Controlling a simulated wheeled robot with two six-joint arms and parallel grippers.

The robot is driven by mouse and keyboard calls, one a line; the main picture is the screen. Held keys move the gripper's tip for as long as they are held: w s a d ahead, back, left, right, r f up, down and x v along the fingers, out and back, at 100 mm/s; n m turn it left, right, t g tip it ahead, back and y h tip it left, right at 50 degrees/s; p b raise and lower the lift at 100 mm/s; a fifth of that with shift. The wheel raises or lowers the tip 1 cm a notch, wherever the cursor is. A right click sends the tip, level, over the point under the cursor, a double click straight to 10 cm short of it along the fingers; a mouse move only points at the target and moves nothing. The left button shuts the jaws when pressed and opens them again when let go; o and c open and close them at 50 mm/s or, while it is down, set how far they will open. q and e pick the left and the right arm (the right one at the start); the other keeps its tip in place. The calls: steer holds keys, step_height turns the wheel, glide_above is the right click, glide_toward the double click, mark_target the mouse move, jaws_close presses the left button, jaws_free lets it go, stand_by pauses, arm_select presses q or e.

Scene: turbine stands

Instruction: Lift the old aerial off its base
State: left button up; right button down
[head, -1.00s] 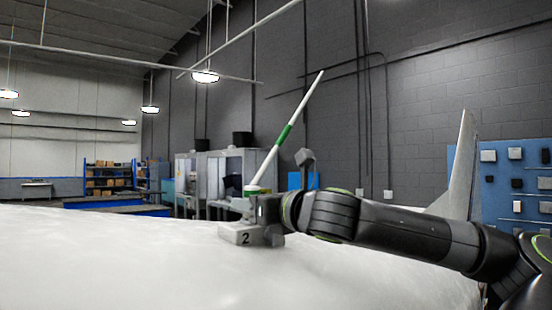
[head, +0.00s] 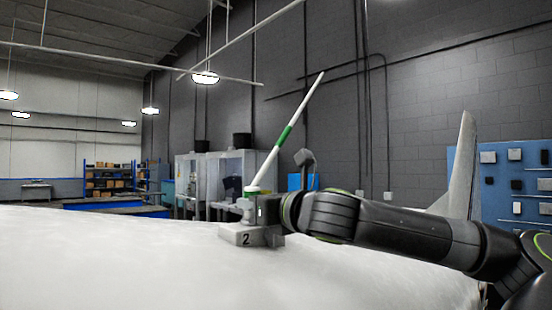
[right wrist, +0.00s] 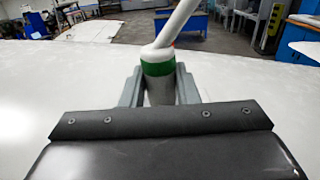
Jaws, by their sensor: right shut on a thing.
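The old aerial (head: 285,137) is a thin white rod with a green band, leaning up to the right from a short foot with a green ring. My right gripper (head: 258,210) reaches in from the right at the aerial's foot. In the right wrist view my right gripper (right wrist: 160,88) has its two grey fingers shut on the aerial's foot (right wrist: 158,68), just below the green ring. The join between foot and base is hidden by the gripper. My left gripper is not in view.
The broad white surface (head: 110,255) is clear to the left and in front of the base. A white upright fin (head: 461,165) rises behind my right arm. A blue tool board (head: 515,185) hangs at the right. Cabinets (head: 235,170) and shelves stand far back.

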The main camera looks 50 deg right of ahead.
steer(key=shift+r+p, duration=0.7)
steer(key=shift+r, duration=0.1)
steer(key=shift+d+r+p, duration=0.1)
steer(key=shift+r+p, duration=0.8)
steer(key=shift+r, duration=0.85)
steer(key=shift+f+b, duration=0.1)
steer(key=shift+b, duration=0.2)
steer(key=shift+s+f+b, duration=0.1)
steer(key=shift+s+b, duration=0.2)
steer(key=shift+b, duration=0.4)
steer(key=s+b, duration=0.3)
steer(key=b, duration=0.4)
glide_toward(259, 180)
steer(key=shift+w+a+r, duration=0.3)
steer(key=shift+w+a, duration=0.25)
steer(key=shift+w, duration=0.15)
